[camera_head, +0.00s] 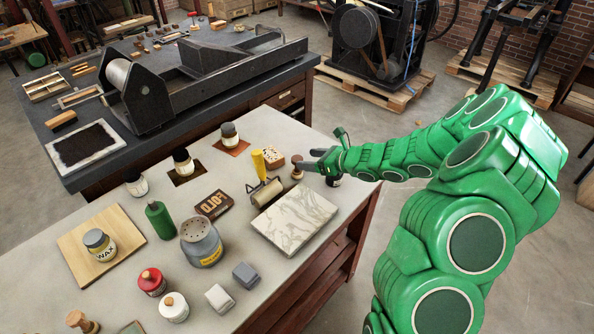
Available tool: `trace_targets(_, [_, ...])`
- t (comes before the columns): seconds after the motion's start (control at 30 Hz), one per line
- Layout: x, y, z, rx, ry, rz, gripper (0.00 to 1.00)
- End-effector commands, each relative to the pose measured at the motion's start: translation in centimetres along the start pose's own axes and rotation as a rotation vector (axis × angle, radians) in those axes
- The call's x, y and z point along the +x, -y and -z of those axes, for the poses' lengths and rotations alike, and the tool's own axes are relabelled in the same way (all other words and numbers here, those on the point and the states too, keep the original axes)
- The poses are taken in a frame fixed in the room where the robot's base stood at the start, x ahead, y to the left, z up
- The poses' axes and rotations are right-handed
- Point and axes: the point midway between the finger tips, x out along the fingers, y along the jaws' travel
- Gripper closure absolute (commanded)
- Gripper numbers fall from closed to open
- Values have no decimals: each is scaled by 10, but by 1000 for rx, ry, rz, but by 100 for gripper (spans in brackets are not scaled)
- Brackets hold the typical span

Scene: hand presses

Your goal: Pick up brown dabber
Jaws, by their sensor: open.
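A small brown wooden dabber (297,168) with a rounded knob stands upright on the pale table near its far right edge. My gripper (318,152) is open just to its right, with one dark finger reaching left towards the knob and the other raised. The finger seems to overlap or come very near the dabber; I cannot tell whether they touch. Another brown wooden-handled piece (80,321) stands at the bottom left of the table, cut off by the frame edge.
A brayer (266,192) and a tan perforated block (273,158) stand left of the dabber. A marble slab (294,219) lies in front. Jars and cans crowd the left; the pale table (259,295) is bare at front.

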Motion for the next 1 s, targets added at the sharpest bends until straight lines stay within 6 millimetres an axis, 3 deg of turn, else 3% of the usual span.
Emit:
trace_targets(0.53, [51, -4, 1, -3, -1, -1, 30])
trace_targets(0.9, [57, -4, 1, -2, -1, 1, 30])
trace_targets(1.0, [57, -4, 1, -2, 0, 1, 44])
